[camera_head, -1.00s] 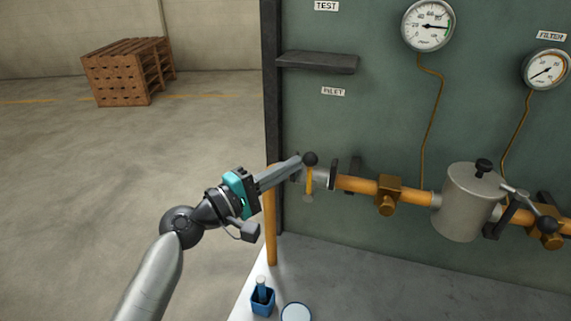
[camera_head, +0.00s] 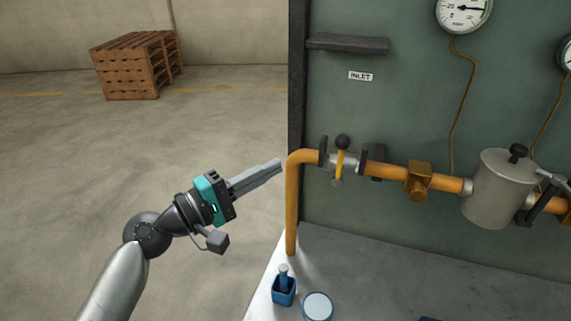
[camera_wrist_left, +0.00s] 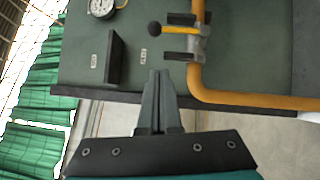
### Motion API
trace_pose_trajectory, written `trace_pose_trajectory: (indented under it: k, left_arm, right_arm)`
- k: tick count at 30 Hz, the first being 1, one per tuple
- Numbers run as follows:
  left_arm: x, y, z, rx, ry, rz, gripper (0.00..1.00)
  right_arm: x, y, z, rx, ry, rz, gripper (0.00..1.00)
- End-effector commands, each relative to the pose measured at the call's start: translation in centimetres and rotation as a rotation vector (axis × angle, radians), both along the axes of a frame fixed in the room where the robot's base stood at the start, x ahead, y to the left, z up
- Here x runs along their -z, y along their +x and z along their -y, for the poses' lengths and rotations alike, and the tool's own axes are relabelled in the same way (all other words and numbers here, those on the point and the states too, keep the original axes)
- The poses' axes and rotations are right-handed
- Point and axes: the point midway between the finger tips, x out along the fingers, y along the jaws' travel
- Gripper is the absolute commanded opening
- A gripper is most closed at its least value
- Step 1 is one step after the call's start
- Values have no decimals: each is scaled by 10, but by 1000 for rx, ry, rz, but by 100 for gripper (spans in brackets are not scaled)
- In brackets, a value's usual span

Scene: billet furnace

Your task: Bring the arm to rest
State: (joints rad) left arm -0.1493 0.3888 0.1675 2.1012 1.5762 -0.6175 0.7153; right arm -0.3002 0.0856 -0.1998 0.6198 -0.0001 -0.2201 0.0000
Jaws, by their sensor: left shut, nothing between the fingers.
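My left arm comes in from the lower left in the head view. Its gripper (camera_head: 278,165) is shut and empty, in the air just left of the orange pipe's bend. In the left wrist view the shut fingers (camera_wrist_left: 158,75) point toward the panel's edge. The orange pipe (camera_head: 292,210) rises from the bench and turns right along the panel. The inlet valve (camera_head: 341,163), with a yellow lever and a black knob, stands to the right of my fingertips, apart from them. It also shows in the left wrist view (camera_wrist_left: 185,30). My right gripper is not in view.
A green panel (camera_head: 420,110) carries a dark shelf (camera_head: 347,44), a gauge (camera_head: 463,10) and a metal filter pot (camera_head: 497,188). A blue holder (camera_head: 284,291) and a round white-topped container (camera_head: 318,306) sit on the bench. A wooden pallet stack (camera_head: 125,70) stands far back on open floor.

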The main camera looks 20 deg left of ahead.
Motion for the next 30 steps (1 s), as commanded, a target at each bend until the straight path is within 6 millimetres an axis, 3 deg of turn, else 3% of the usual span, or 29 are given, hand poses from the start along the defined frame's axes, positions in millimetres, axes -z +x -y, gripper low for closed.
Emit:
trace_pose_trajectory:
  k: [9,16,20,24,30]
  left_arm:
    - [3,-21,-15,1,1,-1,0]
    - [13,-26,-7,16,56,-4,0]
    - [46,-41,16,66,244,-17,0]
    - [99,-68,43,154,541,-37,0]
    - [166,-113,58,300,952,-80,0]
  right_arm:
    - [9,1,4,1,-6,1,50]
    - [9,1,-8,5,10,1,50]
    - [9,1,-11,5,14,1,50]
    - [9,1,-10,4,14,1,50]
    - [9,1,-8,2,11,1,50]
